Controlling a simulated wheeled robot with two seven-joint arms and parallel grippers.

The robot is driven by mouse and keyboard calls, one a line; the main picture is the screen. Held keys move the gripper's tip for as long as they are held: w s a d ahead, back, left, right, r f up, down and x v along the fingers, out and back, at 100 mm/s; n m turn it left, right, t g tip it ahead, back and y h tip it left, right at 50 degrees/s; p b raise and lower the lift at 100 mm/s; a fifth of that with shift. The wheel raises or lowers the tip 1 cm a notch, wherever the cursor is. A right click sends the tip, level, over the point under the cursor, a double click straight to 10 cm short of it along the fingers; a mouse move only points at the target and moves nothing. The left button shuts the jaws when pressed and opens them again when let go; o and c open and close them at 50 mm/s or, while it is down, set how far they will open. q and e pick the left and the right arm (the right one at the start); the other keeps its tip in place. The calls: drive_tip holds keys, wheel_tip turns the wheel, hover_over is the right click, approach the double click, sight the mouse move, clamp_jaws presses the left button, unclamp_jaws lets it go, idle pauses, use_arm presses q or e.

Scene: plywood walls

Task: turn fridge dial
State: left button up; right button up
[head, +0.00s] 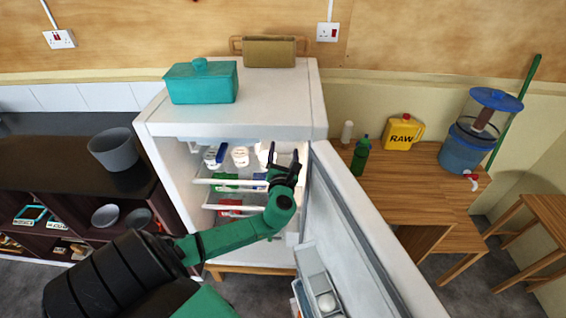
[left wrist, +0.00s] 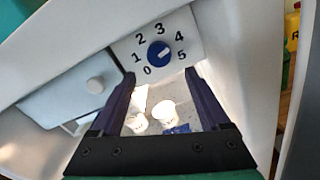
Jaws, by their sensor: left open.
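The fridge (head: 225,121) stands with its door (head: 365,235) swung open to the right. The blue round fridge dial (left wrist: 159,54) shows in the left wrist view on a white panel numbered 0 to 5. Its pale mark seems to point to the upper right, roughly toward 4. I cannot make out the dial in the head view. My left gripper (head: 284,161) reaches into the upper part of the open fridge. It is open and empty. In the left wrist view its two fingers (left wrist: 161,84) point toward the panel, below the dial and apart from it. My right gripper is not in view.
White cups (head: 240,157) and packages fill the fridge shelves. A teal lidded box (head: 202,84) sits on the fridge top. The open door stands close to the right of my arm. A wooden table (head: 400,180) with a yellow jug (head: 403,134) is beyond it.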

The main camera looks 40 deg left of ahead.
use_arm(q)
drive_tip(key=b+v, duration=0.1)
drive_tip(key=v, duration=0.7)
drive_tip(key=shift+s, duration=0.15)
